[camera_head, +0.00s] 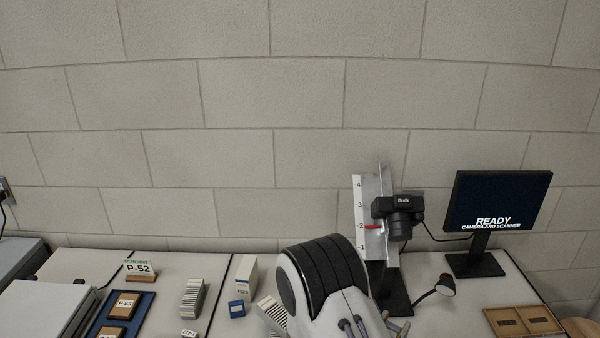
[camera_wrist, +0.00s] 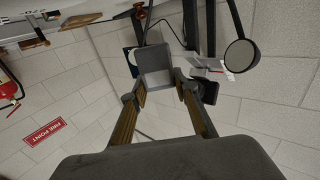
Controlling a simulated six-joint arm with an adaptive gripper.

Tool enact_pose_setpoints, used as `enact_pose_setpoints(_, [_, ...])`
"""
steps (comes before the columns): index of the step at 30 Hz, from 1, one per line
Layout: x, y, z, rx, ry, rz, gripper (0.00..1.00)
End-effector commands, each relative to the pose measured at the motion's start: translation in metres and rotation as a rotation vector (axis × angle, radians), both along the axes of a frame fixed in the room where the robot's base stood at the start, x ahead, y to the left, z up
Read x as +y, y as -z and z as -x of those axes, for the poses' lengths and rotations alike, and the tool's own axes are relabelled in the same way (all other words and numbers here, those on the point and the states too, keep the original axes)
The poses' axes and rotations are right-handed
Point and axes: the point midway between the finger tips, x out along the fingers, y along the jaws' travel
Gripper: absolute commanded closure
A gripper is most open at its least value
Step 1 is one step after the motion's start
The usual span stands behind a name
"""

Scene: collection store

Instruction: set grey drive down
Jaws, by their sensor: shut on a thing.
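The grey drive (camera_wrist: 155,60) is a plain grey block in the wrist view, beyond and between my fingertips. My gripper (camera_wrist: 160,90) is shut on its near end, with one finger on each side. The wrist view is strongly tilted, so I cannot tell how far the drive is from any surface. In the head view the white and black end of my arm covers the area in front of the camera stand, and I cannot make out the drive there.
A wooden tray (camera_head: 490,320) lies at far right.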

Motion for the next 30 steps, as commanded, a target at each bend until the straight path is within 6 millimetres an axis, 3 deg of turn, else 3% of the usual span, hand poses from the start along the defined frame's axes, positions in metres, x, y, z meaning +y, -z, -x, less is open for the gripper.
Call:
enact_pose_setpoints(11, [0.035,0.018,0.003,0.001,-0.144,0.001,0.93])
enact_pose_setpoints(30, [0.036,0.019,0.003,-0.001,-0.151,0.001,0.93])
